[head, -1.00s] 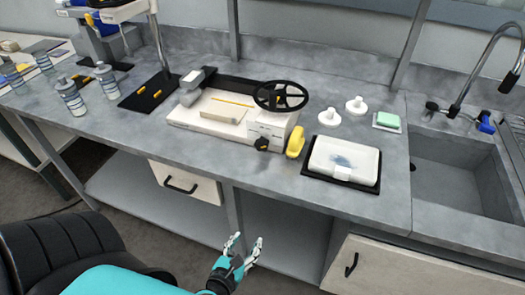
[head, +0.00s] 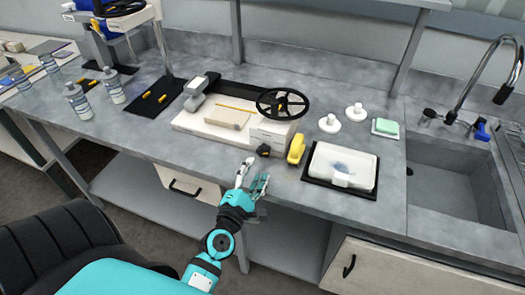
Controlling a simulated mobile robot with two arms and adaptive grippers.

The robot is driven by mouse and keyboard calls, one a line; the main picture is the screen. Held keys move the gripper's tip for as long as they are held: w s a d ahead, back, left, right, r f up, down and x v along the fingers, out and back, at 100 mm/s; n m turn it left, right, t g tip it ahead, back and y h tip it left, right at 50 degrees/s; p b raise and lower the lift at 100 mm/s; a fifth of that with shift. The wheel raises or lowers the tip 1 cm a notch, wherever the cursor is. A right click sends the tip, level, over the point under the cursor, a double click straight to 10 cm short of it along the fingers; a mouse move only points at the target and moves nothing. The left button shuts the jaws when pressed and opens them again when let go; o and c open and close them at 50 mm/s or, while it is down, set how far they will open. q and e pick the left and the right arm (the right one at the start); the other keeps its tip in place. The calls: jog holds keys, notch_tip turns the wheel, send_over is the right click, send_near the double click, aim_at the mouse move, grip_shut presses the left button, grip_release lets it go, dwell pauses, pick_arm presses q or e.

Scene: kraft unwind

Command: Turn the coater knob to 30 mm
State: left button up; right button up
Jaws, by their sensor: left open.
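The coater (head: 220,120) is a white bench machine with a black spoked handwheel (head: 283,103) at its right end. Its small black knob (head: 264,150) sits low on the front near the right corner, with a bit of orange on it. The knob's scale is too small to read. My left gripper (head: 254,177) is open and empty, just in front of and below the knob, at the bench's front edge. Its fingers point up toward the knob and look apart from it. My right gripper is not in view.
A yellow object (head: 297,149) stands close to the right of the knob. Beyond it is a white tray (head: 342,165) on a black mat. White round pieces (head: 330,123) and a green block (head: 386,126) lie behind. A sink (head: 450,170) is at right, bottles (head: 77,101) at left.

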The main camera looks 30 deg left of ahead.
aim_at(264, 154)
pick_arm(q)
jog(key=x, duration=0.4)
jog(key=shift+w+p, duration=0.4)
jog(key=shift+x, duration=0.8)
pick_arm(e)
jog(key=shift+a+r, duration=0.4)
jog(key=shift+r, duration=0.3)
pick_arm(q)
jog(key=c, duration=0.9)
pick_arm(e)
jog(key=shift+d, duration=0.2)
